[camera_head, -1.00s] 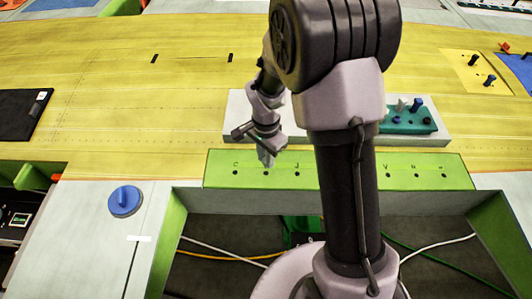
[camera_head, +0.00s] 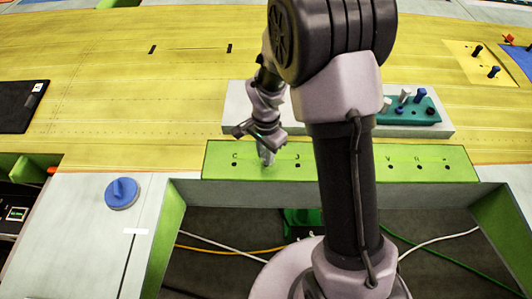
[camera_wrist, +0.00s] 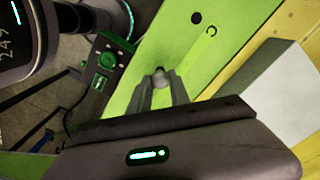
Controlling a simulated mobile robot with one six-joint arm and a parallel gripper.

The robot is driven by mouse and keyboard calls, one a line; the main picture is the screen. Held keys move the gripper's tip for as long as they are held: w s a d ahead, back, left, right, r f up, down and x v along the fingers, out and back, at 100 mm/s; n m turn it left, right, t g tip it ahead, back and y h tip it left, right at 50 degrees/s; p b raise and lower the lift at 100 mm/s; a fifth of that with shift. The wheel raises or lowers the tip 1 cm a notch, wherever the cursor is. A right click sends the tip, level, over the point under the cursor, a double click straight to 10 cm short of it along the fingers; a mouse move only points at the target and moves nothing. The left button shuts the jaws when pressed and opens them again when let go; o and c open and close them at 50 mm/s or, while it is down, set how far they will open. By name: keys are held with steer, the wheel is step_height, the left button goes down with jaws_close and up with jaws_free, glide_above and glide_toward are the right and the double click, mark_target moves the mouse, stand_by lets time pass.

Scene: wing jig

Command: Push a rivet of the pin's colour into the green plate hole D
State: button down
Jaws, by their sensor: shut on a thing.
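The green plate (camera_head: 350,175) lies along the table's front edge with a row of lettered dark holes. My gripper (camera_head: 267,154) points down over it between hole C (camera_head: 234,164) and hole J (camera_head: 297,165). Hole D's place there is hidden by my gripper. In the wrist view my gripper (camera_wrist: 160,92) is shut on a pale grey rivet (camera_wrist: 160,78), its round end showing between the fingers. I cannot tell if the rivet touches the plate or is in a hole. Hole C shows in the wrist view (camera_wrist: 196,17).
Behind the plate, a teal block (camera_head: 408,115) on a white slab (camera_head: 236,112) carries white and blue rivets. A blue knobbed disc (camera_head: 122,193) lies left on the grey surface. My arm blocks the plate's middle.

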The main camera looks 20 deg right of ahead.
steer(key=shift+f+b, duration=1.2)
steer(key=shift+f, duration=0.15)
steer(key=c, duration=1.1)
jaws_free()
steer(key=shift+r, duration=0.15)
step_height(320, 180, up, 17)
steer(key=p, duration=0.2)
steer(key=shift+r+p, duration=0.15)
steer(key=shift+p, duration=0.25)
steer(key=shift+r, duration=0.1)
